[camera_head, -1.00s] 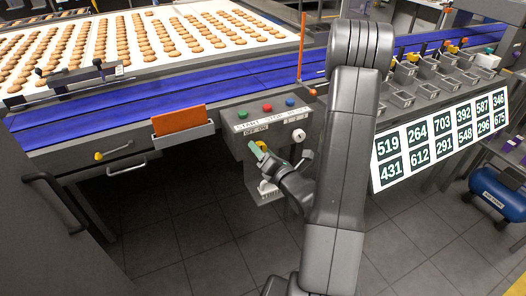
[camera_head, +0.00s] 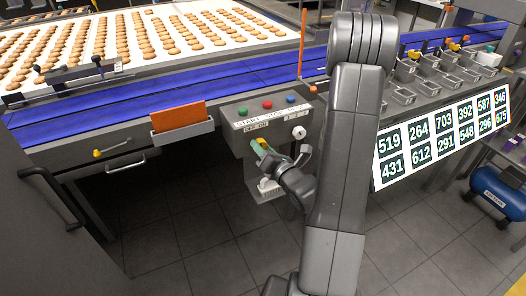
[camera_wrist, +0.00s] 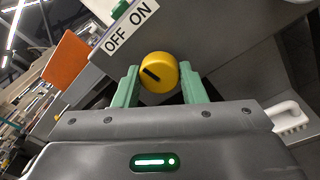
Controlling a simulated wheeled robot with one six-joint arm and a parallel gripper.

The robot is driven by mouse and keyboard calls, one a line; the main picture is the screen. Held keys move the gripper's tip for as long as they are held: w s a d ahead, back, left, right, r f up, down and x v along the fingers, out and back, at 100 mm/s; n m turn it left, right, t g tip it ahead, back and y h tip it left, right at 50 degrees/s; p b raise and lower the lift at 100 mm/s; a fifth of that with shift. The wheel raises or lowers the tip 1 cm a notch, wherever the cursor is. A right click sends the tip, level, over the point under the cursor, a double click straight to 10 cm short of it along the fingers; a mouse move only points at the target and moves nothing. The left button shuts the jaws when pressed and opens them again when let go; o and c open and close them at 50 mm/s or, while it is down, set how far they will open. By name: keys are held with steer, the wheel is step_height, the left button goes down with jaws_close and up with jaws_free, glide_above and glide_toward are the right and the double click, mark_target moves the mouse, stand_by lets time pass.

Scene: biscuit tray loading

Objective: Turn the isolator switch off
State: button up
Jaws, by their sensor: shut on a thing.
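The isolator switch is a round yellow knob with a black mark, and it shows in the wrist view (camera_wrist: 160,72). My gripper (camera_wrist: 158,88) is shut on it, with one green finger on each side. The black mark runs slantwise toward the upper left; I cannot tell surely whether it lines up with OFF. The OFF ON label (camera_wrist: 127,28) lies above and left of the knob. In the head view my gripper (camera_head: 262,145) is at the front of the grey control box (camera_head: 238,140), just below its OFF-ON label, and hides most of the knob.
Green, red and blue buttons (camera_head: 267,105) sit on top of the control box. A white knob (camera_head: 299,132) is right of my gripper. An orange sheet (camera_head: 179,117) stands in a holder at left, and a drawer with a yellow knob (camera_head: 98,153) is further left.

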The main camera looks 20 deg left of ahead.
steer(key=n+b, duration=0.7)
steer(key=b, duration=0.2)
steer(key=n+h+b, duration=0.1)
steer(key=n+b, duration=0.7)
steer(key=b, duration=0.1)
steer(key=shift+t+h, duration=0.3)
steer(key=shift+t, duration=0.1)
steer(key=shift+r+n, duration=0.1)
steer(key=shift+n, duration=0.2)
steer(key=o, duration=1)
steer(key=shift+s, duration=0.1)
steer(key=shift+p+v, duration=1.5)
steer(key=shift+v, duration=5.35)
